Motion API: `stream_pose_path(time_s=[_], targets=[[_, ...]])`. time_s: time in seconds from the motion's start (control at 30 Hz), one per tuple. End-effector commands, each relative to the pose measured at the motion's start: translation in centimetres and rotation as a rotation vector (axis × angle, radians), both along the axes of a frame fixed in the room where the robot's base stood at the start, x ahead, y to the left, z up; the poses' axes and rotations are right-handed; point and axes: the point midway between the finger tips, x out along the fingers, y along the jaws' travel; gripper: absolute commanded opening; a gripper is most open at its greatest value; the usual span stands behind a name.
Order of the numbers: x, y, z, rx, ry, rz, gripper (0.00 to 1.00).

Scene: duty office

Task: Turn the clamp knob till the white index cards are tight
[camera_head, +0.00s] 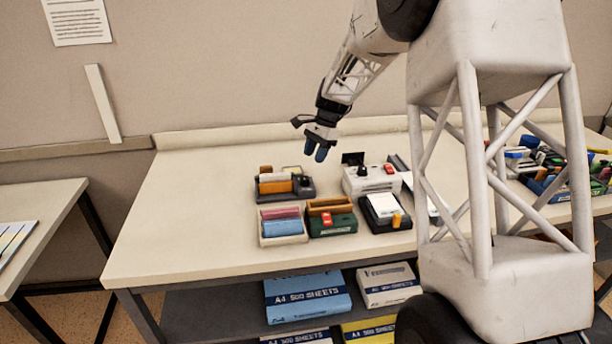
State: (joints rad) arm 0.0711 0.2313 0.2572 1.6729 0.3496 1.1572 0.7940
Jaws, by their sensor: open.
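White index cards (383,203) lie in a black holder (376,226) at the front right of a group of small devices on the table. A small orange part (397,220), perhaps the clamp knob, sits at the holder's front right. How tight the cards are cannot be seen. My gripper (315,150) has blue fingertips and points down, above and behind the group. It is apart from the holder, up and to its left in the picture. It is open, with nothing seen between its fingers.
Close by stand a white device (358,186) with a black knob, a dark holder with orange cards (276,185), a green holder (336,228) and a cream holder (283,238). The table (185,217) is clear at left. Cluttered bins stand far right.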

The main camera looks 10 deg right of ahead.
Motion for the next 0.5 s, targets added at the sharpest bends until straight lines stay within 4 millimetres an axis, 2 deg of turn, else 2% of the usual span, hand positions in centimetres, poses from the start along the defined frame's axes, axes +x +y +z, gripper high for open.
stream_pose_path(time_s=[0.03,0.2,0.5], targets=[[0.7,-0.1,-0.5,0.005,0.02,-0.045,0.42],[1.9,-0.2,-1.4,0.013,0.066,-0.142,0.42],[2.1,-0.2,-1.5,0.014,0.074,-0.161,0.42]])
